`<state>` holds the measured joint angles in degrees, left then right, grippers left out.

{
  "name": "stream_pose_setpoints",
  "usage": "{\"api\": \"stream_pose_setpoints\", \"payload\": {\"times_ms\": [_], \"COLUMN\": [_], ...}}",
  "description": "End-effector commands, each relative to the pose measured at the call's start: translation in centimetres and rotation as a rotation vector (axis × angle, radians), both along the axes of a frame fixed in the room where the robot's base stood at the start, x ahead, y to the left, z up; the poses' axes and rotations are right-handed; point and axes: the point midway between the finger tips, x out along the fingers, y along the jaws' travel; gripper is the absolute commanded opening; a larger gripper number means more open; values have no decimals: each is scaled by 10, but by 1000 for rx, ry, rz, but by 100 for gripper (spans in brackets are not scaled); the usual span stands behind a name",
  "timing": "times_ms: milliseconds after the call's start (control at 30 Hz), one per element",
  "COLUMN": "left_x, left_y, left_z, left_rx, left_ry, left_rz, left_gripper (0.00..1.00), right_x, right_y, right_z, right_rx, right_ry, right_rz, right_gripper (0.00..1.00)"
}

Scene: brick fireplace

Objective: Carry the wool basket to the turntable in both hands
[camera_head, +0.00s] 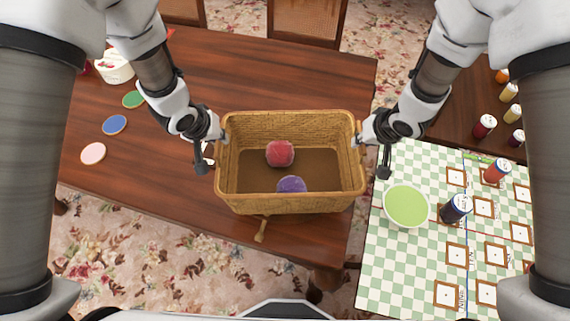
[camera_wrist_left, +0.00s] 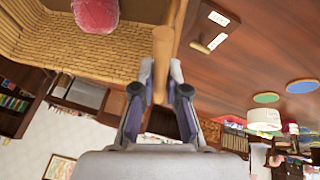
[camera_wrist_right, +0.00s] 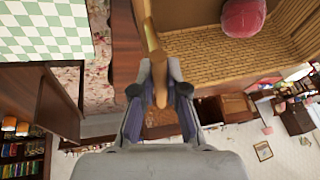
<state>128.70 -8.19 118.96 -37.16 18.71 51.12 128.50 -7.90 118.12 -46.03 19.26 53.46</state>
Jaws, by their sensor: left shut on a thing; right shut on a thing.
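The wool basket (camera_head: 290,203) is a tan woven rectangular basket, seen in the middle of the head view. It looks about level and holds a red wool ball (camera_head: 280,153) and a purple wool ball (camera_head: 291,185). My left gripper (camera_head: 210,160) is shut on the wooden handle (camera_wrist_left: 163,60) at the basket's left end. My right gripper (camera_head: 370,150) is shut on the handle (camera_wrist_right: 154,60) at its right end. I cannot tell how far the basket is above the table. I cannot make out a turntable; the basket hides the table beneath it.
The brown table (camera_head: 320,65) has coloured discs (camera_head: 114,124) and a white tub (camera_head: 114,67) at left. A small wooden piece (camera_head: 261,230) sticks out below the basket. At right, a green checked cloth (camera_head: 400,260) bears a green bowl (camera_head: 406,205), jars (camera_head: 456,208) and small frames.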

Motion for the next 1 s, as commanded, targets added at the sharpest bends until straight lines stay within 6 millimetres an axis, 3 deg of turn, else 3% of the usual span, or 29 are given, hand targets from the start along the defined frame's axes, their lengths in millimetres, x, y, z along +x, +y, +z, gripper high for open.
{"api": "stream_pose_setpoints", "payload": {"times_ms": [67,100,133,167,433,567,1000], "left_x": [0,0,0,0,0,-3,-42], "left_y": [1,1,1,1,0,2,17], "left_z": [-13,-8,-7,-7,-6,4,93], "left_rx": [1,1,1,1,1,1,0], "left_ry": [2,2,3,3,0,-1,-1], "left_rz": [2,2,2,2,1,1,0], "left_gripper": [0,23,34,38,38,38,38], "right_x": [0,0,0,0,0,0,0], "right_y": [-1,-1,-1,-1,0,0,0], "right_z": [-13,-8,-7,-7,-6,-6,-7], "right_rx": [-1,-1,-1,-1,-1,-1,0], "right_ry": [1,1,1,1,1,0,0], "right_rz": [-2,-2,-2,-2,-1,0,0], "right_gripper": [0,23,34,38,38,38,38]}}
